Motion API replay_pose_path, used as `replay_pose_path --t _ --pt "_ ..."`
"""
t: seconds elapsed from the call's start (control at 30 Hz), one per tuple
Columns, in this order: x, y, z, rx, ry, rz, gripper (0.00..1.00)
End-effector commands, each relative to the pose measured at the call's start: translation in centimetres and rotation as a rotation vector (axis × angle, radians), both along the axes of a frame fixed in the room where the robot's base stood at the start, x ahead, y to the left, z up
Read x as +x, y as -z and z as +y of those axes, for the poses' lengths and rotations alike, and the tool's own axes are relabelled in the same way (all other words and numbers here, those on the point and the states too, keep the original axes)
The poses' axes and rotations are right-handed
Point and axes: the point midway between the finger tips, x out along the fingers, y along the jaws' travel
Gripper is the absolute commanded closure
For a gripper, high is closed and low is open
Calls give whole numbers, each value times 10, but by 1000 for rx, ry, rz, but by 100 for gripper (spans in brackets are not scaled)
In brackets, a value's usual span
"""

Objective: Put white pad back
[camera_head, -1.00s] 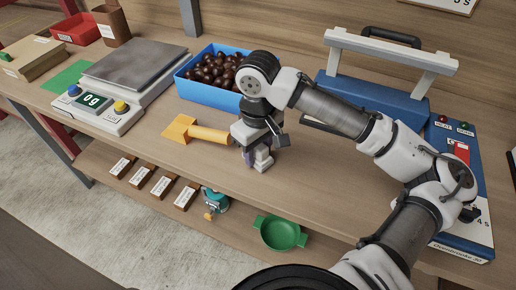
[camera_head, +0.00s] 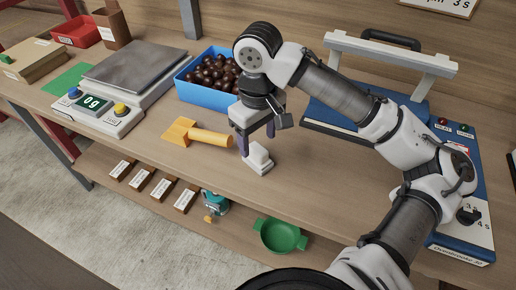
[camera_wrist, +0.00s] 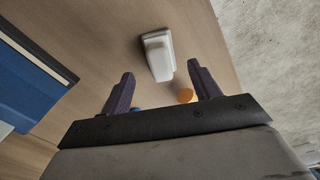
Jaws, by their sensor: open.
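The white pad (camera_head: 258,161), a small block with a raised top on a wider base, stands on the wooden bench (camera_head: 330,190) near its front edge. In the wrist view the pad (camera_wrist: 158,56) lies just beyond the fingertips, between their lines. My gripper (camera_head: 257,142) is open, its two dark purple fingers apart, above and slightly behind the pad. The wrist view shows the gripper (camera_wrist: 160,72) with nothing between the fingers. Whether a finger touches the pad is hard to tell.
A yellow scoop-like tool (camera_head: 209,137) lies left of the pad. Behind are a blue crate (camera_head: 203,95) of chestnuts and a scale (camera_head: 92,111) reading 0 g. A blue machine (camera_head: 345,119) stands right. A green bowl (camera_head: 279,235) is on the lower shelf.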

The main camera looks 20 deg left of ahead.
Motion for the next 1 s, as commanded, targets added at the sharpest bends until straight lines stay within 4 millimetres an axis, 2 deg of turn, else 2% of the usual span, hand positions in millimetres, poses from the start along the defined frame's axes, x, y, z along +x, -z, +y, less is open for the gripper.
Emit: replay_pose_path --t 0.03,0.2,0.33,0.5,1.0 --pt "0 -12 1 1 -2 -3 38" --pt "0 -45 0 -2 0 -2 38" --pt "0 -60 0 -2 0 -1 38" --pt "0 -66 0 -2 -1 1 38" --pt "0 -66 0 -1 -1 0 38"
